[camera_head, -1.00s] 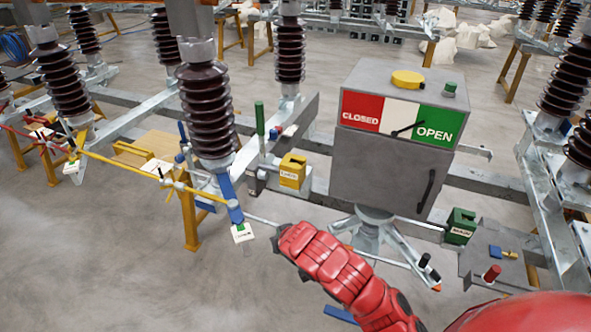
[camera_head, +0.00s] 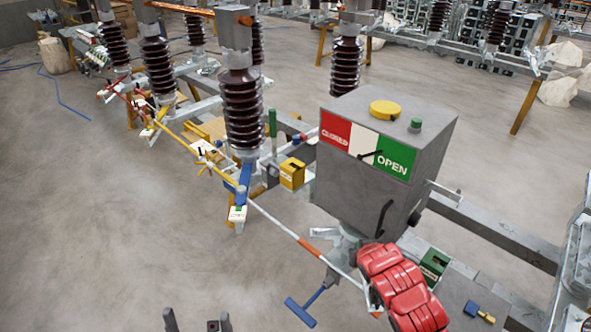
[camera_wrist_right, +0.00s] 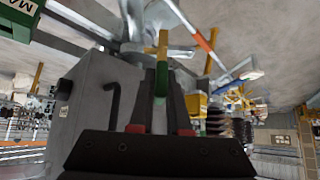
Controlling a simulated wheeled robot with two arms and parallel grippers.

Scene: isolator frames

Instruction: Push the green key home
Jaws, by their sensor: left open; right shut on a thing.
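In the right wrist view, my right gripper (camera_wrist_right: 160,108) is shut on the green key (camera_wrist_right: 161,80). The key's green part sits between the dark fingers, and its brass part points up in the picture. The green MAIN lock box (camera_head: 434,265) is beside the grey cabinet in the head view, partly hidden by my red right arm. Its edge shows at the top left of the right wrist view (camera_wrist_right: 18,22), apart from the key. In the head view my right gripper and the key are hidden. My left gripper (camera_head: 198,318) is open at the bottom edge, with only its finger ends showing.
The grey cabinet (camera_head: 375,180) with CLOSED and OPEN signs stands in the middle. A yellow lock box (camera_head: 293,173) is on its left. A blue key (camera_head: 472,308) lies on the plate at lower right. A striped rod and a blue T-handle (camera_head: 301,312) stick out below the cabinet.

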